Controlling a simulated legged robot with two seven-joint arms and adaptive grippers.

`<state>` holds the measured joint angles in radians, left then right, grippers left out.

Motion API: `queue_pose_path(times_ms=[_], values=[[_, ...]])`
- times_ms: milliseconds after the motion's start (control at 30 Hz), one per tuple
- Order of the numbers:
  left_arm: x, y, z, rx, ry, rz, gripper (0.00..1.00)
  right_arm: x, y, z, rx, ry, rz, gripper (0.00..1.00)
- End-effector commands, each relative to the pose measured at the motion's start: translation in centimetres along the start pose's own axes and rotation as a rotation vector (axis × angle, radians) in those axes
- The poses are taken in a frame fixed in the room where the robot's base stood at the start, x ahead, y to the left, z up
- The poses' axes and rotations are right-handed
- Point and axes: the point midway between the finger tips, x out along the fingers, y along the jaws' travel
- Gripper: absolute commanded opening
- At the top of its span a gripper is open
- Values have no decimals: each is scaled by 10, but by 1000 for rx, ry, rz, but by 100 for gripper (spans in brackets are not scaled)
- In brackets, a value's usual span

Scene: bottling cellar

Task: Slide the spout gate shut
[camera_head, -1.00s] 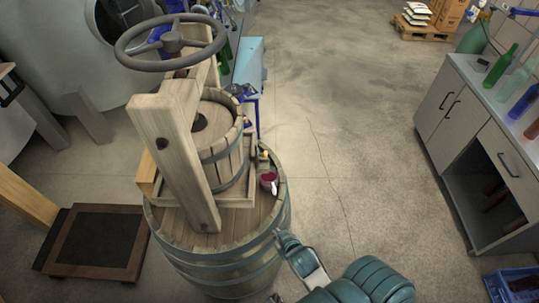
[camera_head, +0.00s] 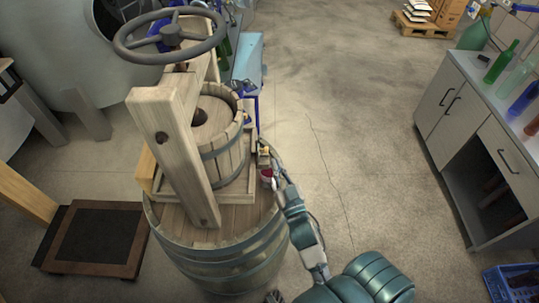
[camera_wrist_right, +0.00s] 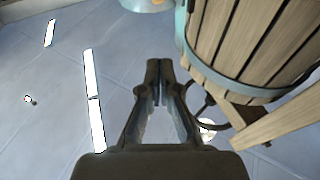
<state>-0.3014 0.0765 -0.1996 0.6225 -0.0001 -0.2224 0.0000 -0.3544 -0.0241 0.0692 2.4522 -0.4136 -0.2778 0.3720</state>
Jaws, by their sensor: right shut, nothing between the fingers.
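The wooden press basket (camera_head: 221,152) stands in a square wooden tray (camera_head: 236,197) on top of a barrel. A small pale and yellowish fitting (camera_head: 264,152), apparently the spout with its gate, sits at the tray's right side. The gate's exact position is too small to tell. A small cup with red liquid (camera_head: 266,174) is just below it. My right gripper (camera_head: 277,168) is shut and empty, close beside the spout and cup; I cannot tell whether it touches. In the right wrist view the closed fingers (camera_wrist_right: 167,68) are left of the basket (camera_wrist_right: 250,40).
The press's upright beam (camera_head: 175,150) and handwheel (camera_head: 170,36) rise left of the spout. The barrel (camera_head: 230,262) supports the press. A cabinet (camera_head: 480,130) with bottles stands at the right. The floor between is clear.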

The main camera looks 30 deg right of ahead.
Motion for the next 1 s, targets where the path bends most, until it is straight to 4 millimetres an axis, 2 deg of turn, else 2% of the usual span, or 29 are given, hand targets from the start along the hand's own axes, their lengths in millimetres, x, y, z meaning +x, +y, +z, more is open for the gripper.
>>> queue_pose_path(times_ms=[100, 233, 300, 500, 900, 1000], values=[[-10, -2, -2, 1, 4, -2, 56, 29, 0, -5, -1, 5, -1, 0], [-14, -3, -3, 1, 5, -4, 56, 53, 0, -2, -1, 1, 0, 0], [-9, -3, -3, 1, 4, -4, 56, 52, 0, 16, 1, -5, 1, 0], [-7, -3, -2, 2, 3, -4, 56, 57, 0, 35, 1, -3, 1, 0], [-6, -3, -1, 2, 2, -4, 56, 58, 0, 39, 1, -2, 0, 0], [-3, -3, 0, 2, 1, -3, 56, 57, 0, 46, 2, -3, 0, 0]])
